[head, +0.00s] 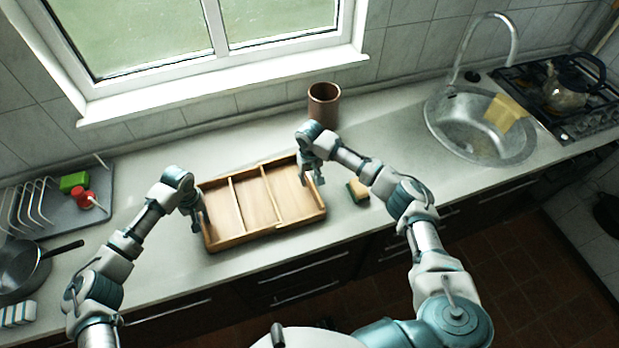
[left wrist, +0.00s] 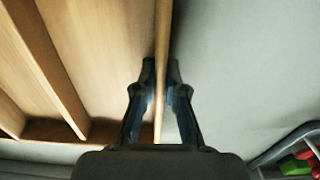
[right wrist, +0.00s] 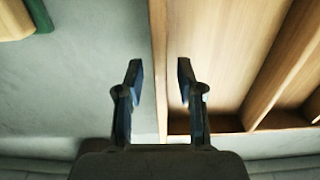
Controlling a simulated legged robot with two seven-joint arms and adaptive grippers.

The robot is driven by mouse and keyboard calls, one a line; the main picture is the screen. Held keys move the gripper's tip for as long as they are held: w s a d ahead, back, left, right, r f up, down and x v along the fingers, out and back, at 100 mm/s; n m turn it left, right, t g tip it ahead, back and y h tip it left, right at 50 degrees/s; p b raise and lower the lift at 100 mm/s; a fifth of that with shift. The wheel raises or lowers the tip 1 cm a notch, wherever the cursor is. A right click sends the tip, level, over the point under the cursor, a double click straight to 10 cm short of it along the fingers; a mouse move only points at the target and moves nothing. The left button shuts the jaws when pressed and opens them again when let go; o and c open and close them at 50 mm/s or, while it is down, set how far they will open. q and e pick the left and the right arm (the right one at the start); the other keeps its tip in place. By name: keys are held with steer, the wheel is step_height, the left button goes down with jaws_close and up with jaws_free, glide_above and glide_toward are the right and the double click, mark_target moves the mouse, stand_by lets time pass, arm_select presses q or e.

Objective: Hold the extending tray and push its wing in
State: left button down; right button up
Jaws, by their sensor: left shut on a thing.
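The wooden extending tray (head: 262,235) lies on the counter in the middle of the head view, with dividers making long compartments. The wing's joint is hard to make out. My left gripper (head: 197,220) is at the tray's left wall. In the left wrist view, its fingers (left wrist: 161,80) are shut on that wall (left wrist: 163,35), one on each side. My right gripper (head: 312,178) is at the tray's right end. In the right wrist view, its fingers (right wrist: 160,80) are wide apart, with the right wall (right wrist: 158,45) between them and gaps on both sides.
A sponge (head: 358,190) lies just right of the tray, and a brown cup (head: 323,103) stands behind. A dish rack (head: 40,205) and a pan (head: 20,268) are at the left. The sink (head: 470,135) and stove (head: 560,105) are at the right.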

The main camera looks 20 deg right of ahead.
mark_target(286, 194)
steer(key=shift+f, duration=0.2)
jaws_close()
steer(key=a, duration=0.9)
steer(key=shift+s, duration=0.1)
steer(key=shift+d, duration=0.1)
jaws_free()
step_height(286, 194, up, 12)
